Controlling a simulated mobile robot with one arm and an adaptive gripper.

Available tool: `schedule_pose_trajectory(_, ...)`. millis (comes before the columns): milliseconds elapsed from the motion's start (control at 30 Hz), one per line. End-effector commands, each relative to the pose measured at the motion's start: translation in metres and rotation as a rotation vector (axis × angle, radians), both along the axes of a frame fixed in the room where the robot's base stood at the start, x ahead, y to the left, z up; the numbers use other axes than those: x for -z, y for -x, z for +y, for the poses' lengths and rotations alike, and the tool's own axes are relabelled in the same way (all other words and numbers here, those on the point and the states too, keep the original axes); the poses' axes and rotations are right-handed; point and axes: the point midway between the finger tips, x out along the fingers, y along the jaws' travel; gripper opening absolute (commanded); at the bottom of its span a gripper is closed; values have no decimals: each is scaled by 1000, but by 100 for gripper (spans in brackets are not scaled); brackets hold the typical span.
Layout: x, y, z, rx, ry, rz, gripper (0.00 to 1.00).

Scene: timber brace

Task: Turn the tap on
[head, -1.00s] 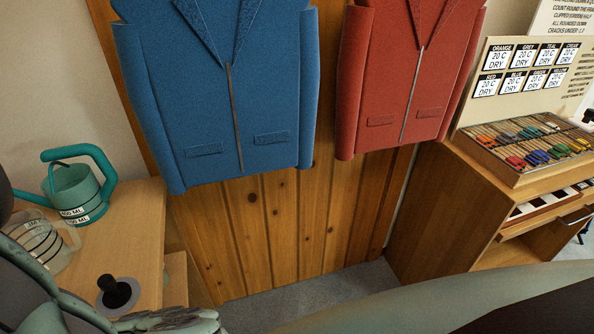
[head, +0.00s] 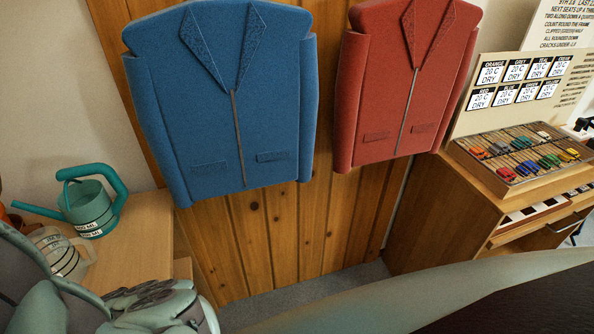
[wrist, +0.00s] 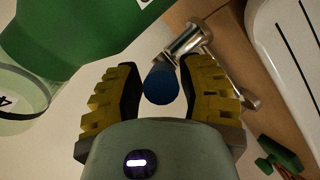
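No water is visible. In the head view, neither the tap nor my fingers can be made out; my arm fills the lower left.
A teal watering can (head: 88,212) and a clear measuring jug (head: 58,250) stand on the wooden table (head: 145,235) at left. In the wrist view, a large green object (wrist: 70,30) is close on the left, and a white slotted panel (wrist: 285,55) is at right.

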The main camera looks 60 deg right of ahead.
Motion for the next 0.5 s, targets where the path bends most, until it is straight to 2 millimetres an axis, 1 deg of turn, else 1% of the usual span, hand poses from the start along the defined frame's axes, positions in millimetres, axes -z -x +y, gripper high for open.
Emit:
schedule_pose_trajectory(33, 0, 0, 0, 0, 0, 0, 44)
schedule_pose_trajectory(167, 0, 0, 0, 0, 0, 0, 57)
schedule_pose_trajectory(500, -1, 2, -2, 0, 0, 0, 57)
